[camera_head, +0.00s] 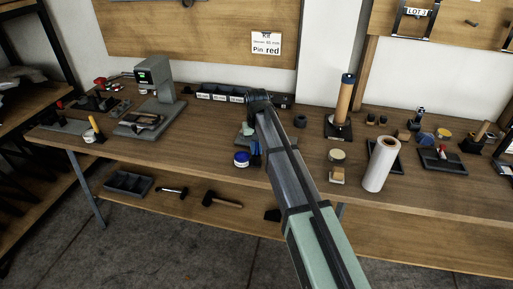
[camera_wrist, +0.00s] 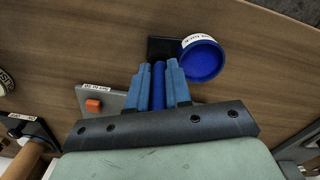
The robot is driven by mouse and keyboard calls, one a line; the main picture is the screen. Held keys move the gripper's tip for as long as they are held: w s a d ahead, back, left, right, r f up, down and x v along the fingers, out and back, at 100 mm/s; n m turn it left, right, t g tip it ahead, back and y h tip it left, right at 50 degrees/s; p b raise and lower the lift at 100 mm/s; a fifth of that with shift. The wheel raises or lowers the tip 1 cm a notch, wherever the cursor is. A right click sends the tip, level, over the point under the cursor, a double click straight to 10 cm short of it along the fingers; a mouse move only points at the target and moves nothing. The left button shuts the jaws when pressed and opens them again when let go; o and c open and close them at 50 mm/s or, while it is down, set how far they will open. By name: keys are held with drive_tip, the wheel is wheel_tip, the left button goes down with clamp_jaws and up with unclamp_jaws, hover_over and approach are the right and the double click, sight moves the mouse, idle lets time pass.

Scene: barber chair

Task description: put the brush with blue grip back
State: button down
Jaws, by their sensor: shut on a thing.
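In the wrist view my gripper (camera_wrist: 159,82) has its two blue fingers closed around a slim blue grip (camera_wrist: 158,97), which I take to be the brush. The grip lies between the fingers, and its bristles cannot be made out. A small dark square block (camera_wrist: 160,47) shows just beyond the fingertips; I cannot tell whether the brush touches it. In the head view my gripper (camera_head: 256,153) is low over the front of the workbench, mostly hidden by my arm.
A round tub with blue contents (camera_wrist: 204,58) stands right beside the dark block, and also shows in the head view (camera_head: 241,159). A grey plate with an orange piece (camera_wrist: 94,105) lies left of my fingers. A white roll (camera_head: 381,165) stands to the right on the workbench (camera_head: 210,150).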

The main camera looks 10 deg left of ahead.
drive_tip(key=shift+f, duration=0.15)
drive_tip(key=c, duration=1.1)
unclamp_jaws()
drive_tip(key=shift+o, duration=0.2)
wheel_tip(320, 180, up, 12)
drive_tip(key=shift+r, duration=0.15)
